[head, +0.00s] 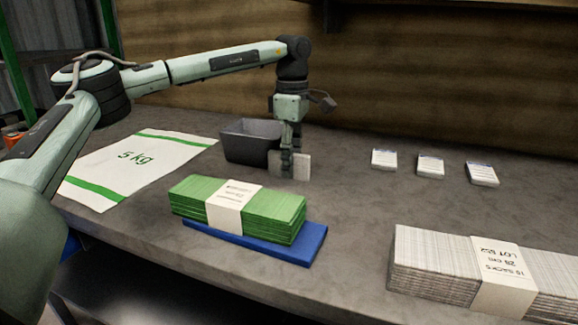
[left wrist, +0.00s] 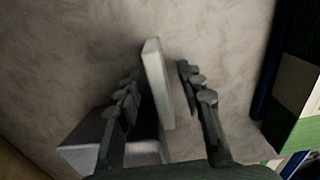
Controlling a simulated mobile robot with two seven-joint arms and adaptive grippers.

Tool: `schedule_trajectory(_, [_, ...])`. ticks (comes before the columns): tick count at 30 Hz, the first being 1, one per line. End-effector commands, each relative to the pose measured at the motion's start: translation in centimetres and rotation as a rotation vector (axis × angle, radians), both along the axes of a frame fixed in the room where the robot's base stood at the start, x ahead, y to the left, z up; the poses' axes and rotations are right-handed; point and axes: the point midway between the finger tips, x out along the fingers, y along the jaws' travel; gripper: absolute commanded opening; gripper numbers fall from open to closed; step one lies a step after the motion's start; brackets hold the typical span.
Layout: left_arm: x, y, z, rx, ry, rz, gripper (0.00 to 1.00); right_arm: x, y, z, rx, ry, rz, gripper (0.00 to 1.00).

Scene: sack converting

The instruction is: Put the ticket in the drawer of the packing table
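A small white upright slab, which looks like the ticket (head: 303,166), stands at my left gripper (head: 287,165) on the grey packing table (head: 345,215). In the left wrist view the white slab (left wrist: 156,82) lies between the two fingers of my left gripper (left wrist: 158,78). The fingers are spread, with a visible gap on the right side of the slab. I cannot read any print on it. No drawer is clearly recognisable; a dark surface (head: 150,285) shows below the table's front edge. My right gripper is out of view.
A dark open bin (head: 250,141) stands just left of the gripper. A green sack bundle (head: 190,197) lies on a blue board (head: 310,240) in front. A white bundle (head: 430,265) is at right front, several small white pads (head: 430,166) behind. A 5 kg sack (head: 135,165) lies left.

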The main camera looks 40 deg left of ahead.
Motion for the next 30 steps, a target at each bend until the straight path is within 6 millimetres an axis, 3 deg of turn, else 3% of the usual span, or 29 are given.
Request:
schedule_trajectory(1, [0.0,0.0,0.0,0.000,0.000,0.000,0.30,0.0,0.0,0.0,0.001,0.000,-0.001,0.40])
schedule_trajectory(9, [0.0,0.0,0.0,0.000,0.000,0.000,0.00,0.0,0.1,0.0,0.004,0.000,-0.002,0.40])
schedule_trajectory(20, [0.0,0.0,0.1,-0.001,-0.001,0.000,0.00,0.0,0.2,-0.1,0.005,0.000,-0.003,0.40])
schedule_trajectory(26, [0.1,-0.1,1.3,-0.001,-0.001,-0.002,0.00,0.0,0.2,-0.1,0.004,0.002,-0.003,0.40])
schedule_trajectory(30, [-1.8,-0.4,1.1,-0.001,0.000,-0.004,0.00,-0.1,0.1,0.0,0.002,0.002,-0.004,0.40])
